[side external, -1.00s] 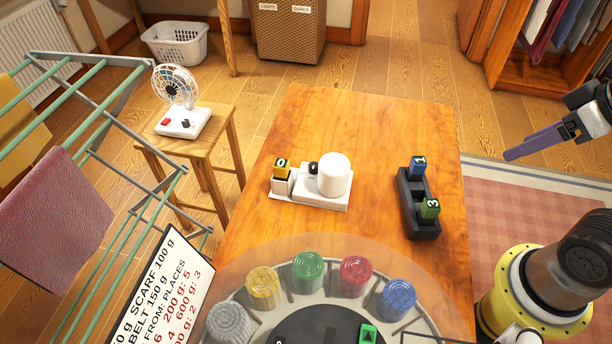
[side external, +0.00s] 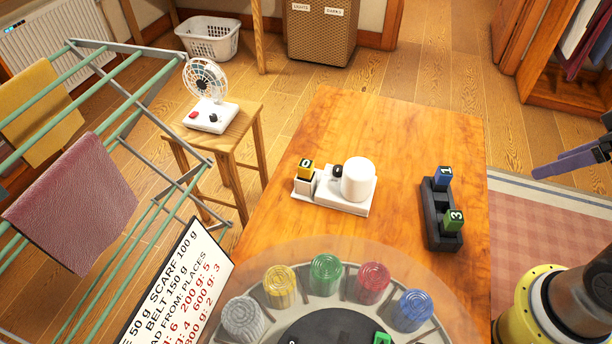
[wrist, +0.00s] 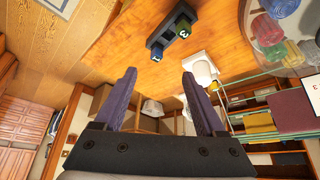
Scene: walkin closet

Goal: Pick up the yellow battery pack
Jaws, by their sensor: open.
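The yellow battery pack (side external: 306,169) is a small yellow and black block marked 0. It stands upright in the left end of a white device (side external: 334,208) with a white cylinder, on the wooden table. A blue pack (side external: 443,177) marked 1 and a green pack (side external: 453,219) marked 3 stand in a black holder (side external: 428,204) to the right. My gripper (side external: 572,160) is at the right edge of the side view, well apart from the yellow pack. In the wrist view its purple fingers (wrist: 162,88) are open and empty.
A round carousel (side external: 245,291) with several coloured ribbed canisters under a clear cover fills the table's near end. A drying rack (side external: 135,130) and a stool (side external: 240,112) with a fan (side external: 206,84) stand left. The table's far part is clear.

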